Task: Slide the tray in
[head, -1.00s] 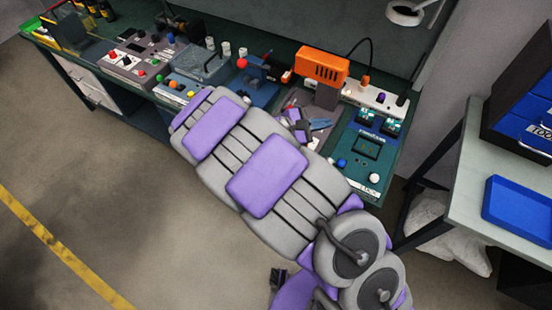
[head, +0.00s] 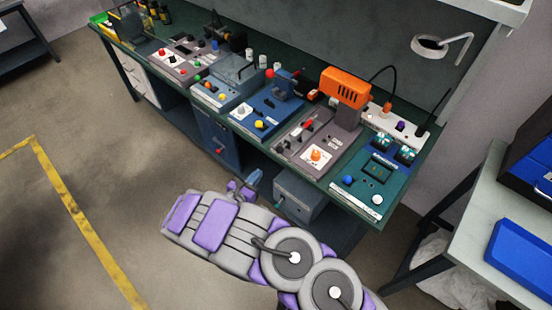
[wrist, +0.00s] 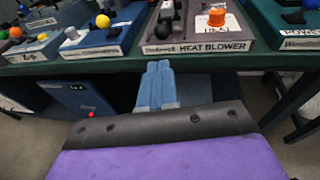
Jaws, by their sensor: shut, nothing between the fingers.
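The heat blower station is an orange blower (head: 345,87) on a grey post above a grey-brown base (head: 290,140). A dark red and black piece (head: 306,127) lies along the base, behind an orange knob (head: 316,155); I cannot tell if it is a tray. In the wrist view the base's front is labelled "HEAT BLOWER" (wrist: 202,47). My gripper (head: 255,177) is in front of the bench, apart from the station. Its blue fingers (wrist: 158,82) are together and empty, below the bench edge in the wrist view. A blue tray (head: 520,258) sits on the right table.
The green bench (head: 352,213) carries several other control stations, including a blue one (head: 262,115) left of the blower and a teal one (head: 375,175) right of it. A grey box (head: 300,196) and a dark blue cabinet (head: 215,140) are under it. Floor at left is clear.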

